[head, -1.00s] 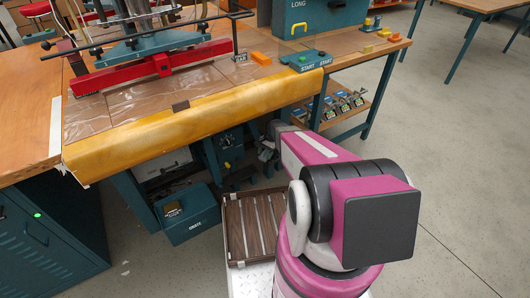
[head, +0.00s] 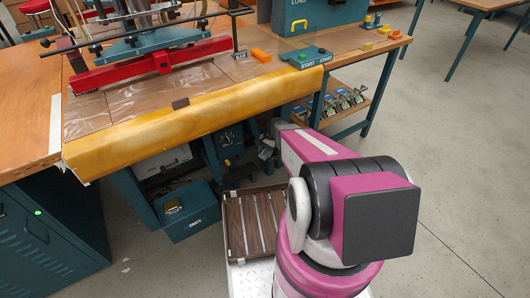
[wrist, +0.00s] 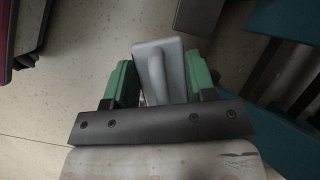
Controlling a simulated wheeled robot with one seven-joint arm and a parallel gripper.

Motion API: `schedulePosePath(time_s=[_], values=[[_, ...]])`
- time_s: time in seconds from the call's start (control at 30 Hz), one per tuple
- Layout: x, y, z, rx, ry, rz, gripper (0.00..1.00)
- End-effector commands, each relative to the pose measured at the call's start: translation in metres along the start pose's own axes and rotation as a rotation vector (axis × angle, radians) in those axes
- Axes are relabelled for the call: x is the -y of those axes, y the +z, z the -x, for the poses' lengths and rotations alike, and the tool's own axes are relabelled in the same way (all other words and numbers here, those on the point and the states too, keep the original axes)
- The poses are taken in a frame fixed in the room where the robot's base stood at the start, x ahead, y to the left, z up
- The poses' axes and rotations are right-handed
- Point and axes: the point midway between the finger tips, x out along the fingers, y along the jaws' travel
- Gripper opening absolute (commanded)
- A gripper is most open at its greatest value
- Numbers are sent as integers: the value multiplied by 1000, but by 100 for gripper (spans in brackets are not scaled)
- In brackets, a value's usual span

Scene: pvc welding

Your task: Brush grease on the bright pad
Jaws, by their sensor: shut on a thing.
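My gripper (wrist: 159,84) has two green fingers, shut on a pale grey piece (wrist: 171,60) with a raised rounded rib. The piece looks like a handle, and no bristles show on it. In the head view my gripper is small and dim, below the bench's front edge, partly hidden by my arm. I cannot make out a bright pad in either view.
The bench (head: 200,105) has a rounded yellow front edge and carries a red clamp bar (head: 155,62). A blue crate (head: 188,210) and a slatted brown tray (head: 250,225) lie low, near my arm. A blue cabinet (head: 45,235) stands left. Open floor lies right.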

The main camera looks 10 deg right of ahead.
Motion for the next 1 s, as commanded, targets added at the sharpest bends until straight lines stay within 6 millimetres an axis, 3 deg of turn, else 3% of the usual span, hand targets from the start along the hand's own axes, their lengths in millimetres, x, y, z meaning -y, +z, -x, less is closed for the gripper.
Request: schedulePosePath(time_s=[0.7, 1.0], values=[[-1, -5, -12, 1, 0, 0, 32], [-4, -13, -7, 0, 0, 0, 32]])
